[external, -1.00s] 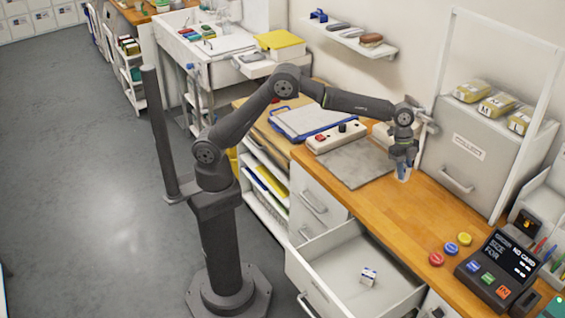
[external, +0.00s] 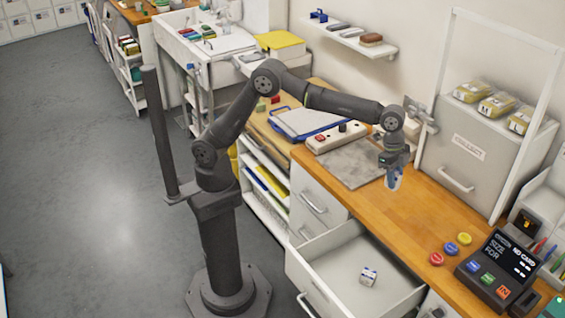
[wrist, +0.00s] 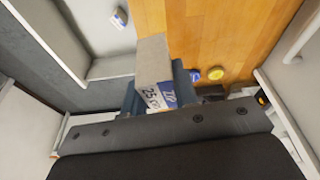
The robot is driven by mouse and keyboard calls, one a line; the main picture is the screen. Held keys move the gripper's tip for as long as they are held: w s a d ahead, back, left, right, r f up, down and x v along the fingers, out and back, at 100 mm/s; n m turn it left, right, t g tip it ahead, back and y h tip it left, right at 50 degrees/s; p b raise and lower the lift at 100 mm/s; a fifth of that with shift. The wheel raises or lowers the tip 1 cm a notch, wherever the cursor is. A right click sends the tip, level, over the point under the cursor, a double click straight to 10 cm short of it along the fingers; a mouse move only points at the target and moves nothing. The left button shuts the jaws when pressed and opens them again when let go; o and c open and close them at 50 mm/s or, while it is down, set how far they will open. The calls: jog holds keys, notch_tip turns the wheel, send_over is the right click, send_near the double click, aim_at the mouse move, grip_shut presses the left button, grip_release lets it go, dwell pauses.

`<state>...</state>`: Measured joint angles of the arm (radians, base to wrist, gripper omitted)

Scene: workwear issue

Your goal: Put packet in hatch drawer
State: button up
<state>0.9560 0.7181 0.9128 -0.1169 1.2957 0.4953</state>
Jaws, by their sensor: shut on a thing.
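My gripper (external: 392,176) points down above the wooden counter, shut on a small box-like packet. In the wrist view the packet (wrist: 153,70) has a plain grey side and a white and blue end marked "25". Its lower part shows pale and blue between the fingers in the external view (external: 395,183). An open, pale drawer (external: 335,250) juts from the counter front, holding a small white and blue box (external: 368,276). A grey cabinet (external: 465,150) with a shut, handled front stands behind a white frame on the counter. I cannot tell which is the hatch drawer.
Yellow packets (external: 497,105) lie on the cabinet. Red, blue and yellow discs (external: 450,247) and a dark card terminal (external: 497,268) are at the counter's right. A grey mat (external: 350,165) and a switch box (external: 336,137) lie left of my gripper.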

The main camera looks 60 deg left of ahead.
jog(key=s+d+n, duration=0.1)
jog(key=s+d, duration=0.1)
jog(key=s, duration=0.9)
jog(key=s+d+n, duration=0.2)
jog(key=s, duration=0.9)
send_near(341, 288)
jog(key=shift+t, duration=0.4)
jog(key=x, duration=0.5)
jog(key=shift+s+f, duration=0.2)
jog(key=shift+s, duration=0.15)
jog(key=shift+f, duration=0.1)
jog(key=o, duration=1)
jog(key=shift+c, duration=0.2)
jog(key=v, duration=1.2)
